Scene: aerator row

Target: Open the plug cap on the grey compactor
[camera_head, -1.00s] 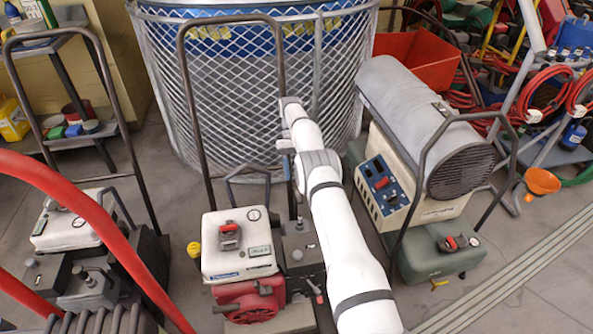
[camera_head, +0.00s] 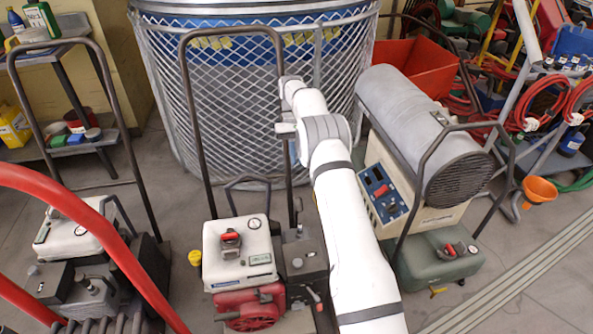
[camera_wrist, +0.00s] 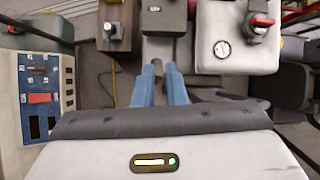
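The centre machine has a dark grey body (camera_head: 303,258), a white tank (camera_head: 240,268) and a red engine (camera_head: 245,307). A grey plug cap with a red lever (camera_head: 230,240) sits on the tank; the lever cap (camera_wrist: 262,20) also shows top right in the wrist view. A grey block with a knob (camera_wrist: 114,26) shows there at top. I cannot tell for sure which machine is the grey compactor. My gripper (camera_wrist: 160,68) has two blue fingers, apart with nothing between them.
A heater (camera_head: 400,120) with a green tank (camera_head: 435,262) stands right. Another grey machine with a white tank (camera_head: 75,235) stands left, behind a red tube (camera_head: 110,245). Tall handles (camera_head: 185,110) rise around. A mesh cage (camera_head: 240,90) stands behind. Floor at right is open.

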